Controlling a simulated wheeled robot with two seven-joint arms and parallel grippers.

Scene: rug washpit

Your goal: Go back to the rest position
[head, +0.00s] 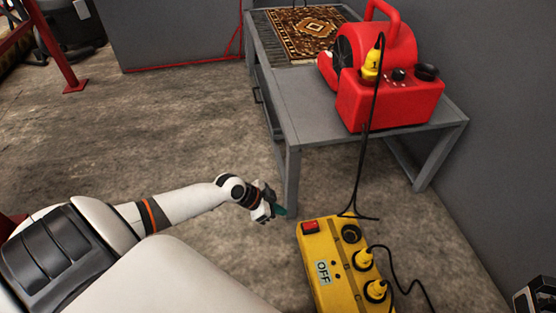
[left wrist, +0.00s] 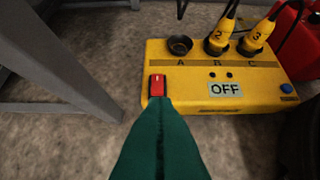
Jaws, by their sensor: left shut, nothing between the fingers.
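My left gripper (head: 274,209) is at the end of the outstretched white left arm, low beside the table's front leg and left of the yellow power box (head: 318,252). Its green fingers (left wrist: 160,135) are shut and empty in the left wrist view. There the fingertips overlap the box's front edge just below the red switch (left wrist: 157,84); I cannot tell whether they touch it. The box shows an OFF label (left wrist: 225,89). A dark and white part at the head view's lower right edge may be my right gripper (head: 535,295); its fingers are not clear.
A grey table (head: 300,105) carries a red blower (head: 390,85) and a patterned rug (head: 300,30). A yellow plug (head: 372,65) sits at the blower. Plugs fill sockets B and C; socket A (left wrist: 180,44) is empty. Cables cross the floor. Floor at left is open.

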